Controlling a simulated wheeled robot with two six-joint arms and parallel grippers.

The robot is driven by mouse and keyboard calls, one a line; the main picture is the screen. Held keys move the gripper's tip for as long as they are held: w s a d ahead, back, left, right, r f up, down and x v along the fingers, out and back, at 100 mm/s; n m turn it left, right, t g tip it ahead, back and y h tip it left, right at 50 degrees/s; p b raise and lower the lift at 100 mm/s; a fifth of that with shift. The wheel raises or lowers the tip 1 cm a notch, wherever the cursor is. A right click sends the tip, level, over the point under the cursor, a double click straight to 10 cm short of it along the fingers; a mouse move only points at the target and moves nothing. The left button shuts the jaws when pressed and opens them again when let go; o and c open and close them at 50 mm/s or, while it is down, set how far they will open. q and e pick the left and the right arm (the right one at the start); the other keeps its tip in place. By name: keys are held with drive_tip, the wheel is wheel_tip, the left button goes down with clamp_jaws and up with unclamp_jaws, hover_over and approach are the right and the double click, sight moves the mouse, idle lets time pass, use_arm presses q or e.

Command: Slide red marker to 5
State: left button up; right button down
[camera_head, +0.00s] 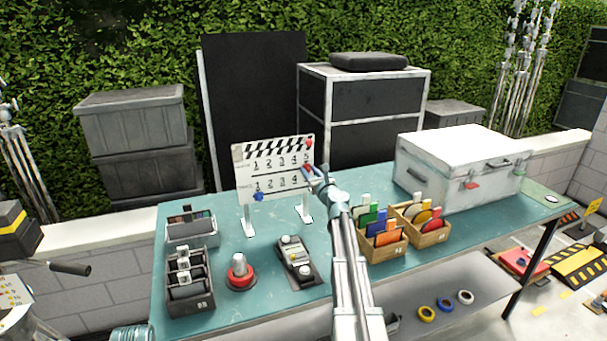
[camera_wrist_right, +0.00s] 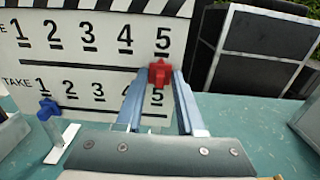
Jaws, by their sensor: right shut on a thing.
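A white clapperboard (camera_head: 275,172) stands upright on the teal table, with an upper row and a TAKE row, each numbered 1 to 5. It also shows in the right wrist view (camera_wrist_right: 85,62). The red marker (camera_wrist_right: 160,73) is at the right end of the upper row, just below its 5 and above the TAKE row's 5. My right gripper (camera_wrist_right: 164,78) is shut on the red marker, with a finger on each side. In the head view the right gripper (camera_head: 312,174) is at the board's right edge. The blue marker (camera_wrist_right: 48,108) is at the TAKE row's 1. My left gripper is not in view.
A red-based knob (camera_head: 240,273) and a grey switch box (camera_head: 296,262) stand in front of the board. Wooden boxes of coloured cards (camera_head: 384,249) and a white case (camera_head: 460,170) are to the right. A black box with levers (camera_head: 188,285) is at left.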

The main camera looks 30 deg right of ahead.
drive_tip(key=shift+d, duration=0.2)
drive_tip(key=c, duration=0.9)
unclamp_jaws()
drive_tip(key=shift+s+d, duration=0.1)
drive_tip(key=v, duration=1.3)
drive_tip(key=shift+s+a, duration=0.3)
drive_tip(key=shift+s, duration=0.05)
